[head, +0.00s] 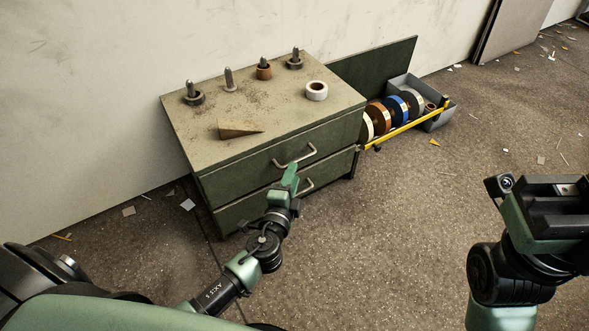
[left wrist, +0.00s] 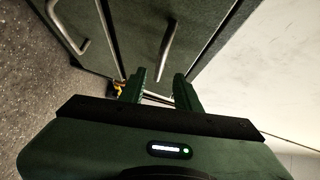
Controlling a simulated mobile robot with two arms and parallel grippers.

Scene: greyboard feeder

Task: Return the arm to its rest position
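My left gripper (head: 291,172) is in front of the grey-green cabinet (head: 185,125), over the area of its two drawer handles in the head view. The left wrist view shows its two green fingers (left wrist: 160,88) apart, with nothing visible held between them. The upper drawer handle (head: 296,156) and lower drawer handle (head: 306,186) are metal bars; both drawers look closed. In the wrist view one handle (left wrist: 168,48) lies beyond the fingers; contact cannot be told. My right gripper (head: 556,206) is at the right edge, partly cut off, over bare floor; its fingers are not clear.
On the cabinet top are a wooden wedge (head: 240,128), a white tape roll (head: 316,91) and several upright pegs, some with rolls. Right of the cabinet, a yellow-edged rack (head: 408,129) holds several tape rolls beside a grey bin (head: 441,117). Floor in front is mostly clear.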

